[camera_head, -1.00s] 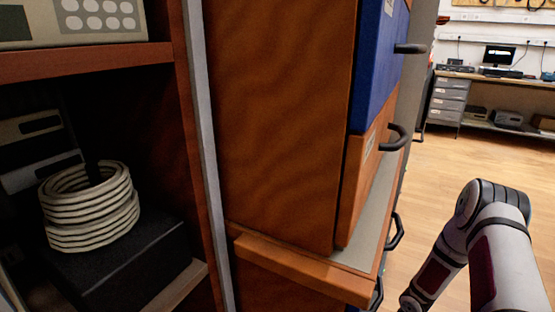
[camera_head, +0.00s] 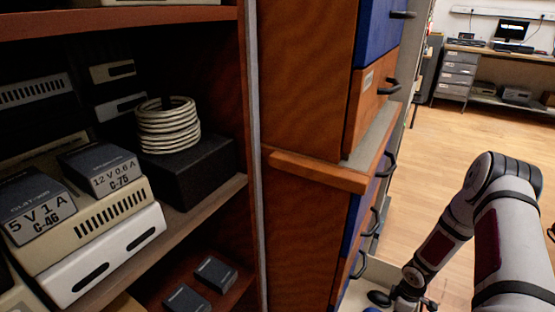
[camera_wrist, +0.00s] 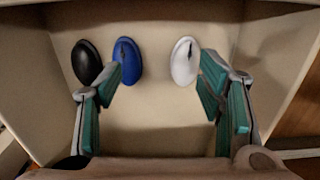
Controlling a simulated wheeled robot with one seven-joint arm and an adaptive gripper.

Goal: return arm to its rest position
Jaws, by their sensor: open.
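My gripper (camera_wrist: 162,82) is open in the wrist view, with teal pads on its spread fingers and nothing between them. Below it is an open, light-coloured drawer (camera_wrist: 160,135). A black mouse (camera_wrist: 86,62), a blue mouse (camera_wrist: 128,60) and a white mouse (camera_wrist: 185,62) lie in it near its far wall. The fingertips overlap the blue and white mice in the picture; I cannot tell any contact. In the head view my arm (camera_head: 455,235) reaches down at the right to the drawer (camera_head: 380,271).
A shelf unit at left holds a coiled pale cable (camera_head: 168,125) on a black box (camera_head: 195,170) and power adapters (camera_head: 103,165). A wooden cabinet (camera_head: 310,80) with handled drawers stands beside my arm. Open floor (camera_head: 460,140) lies right, before a workbench (camera_head: 480,48).

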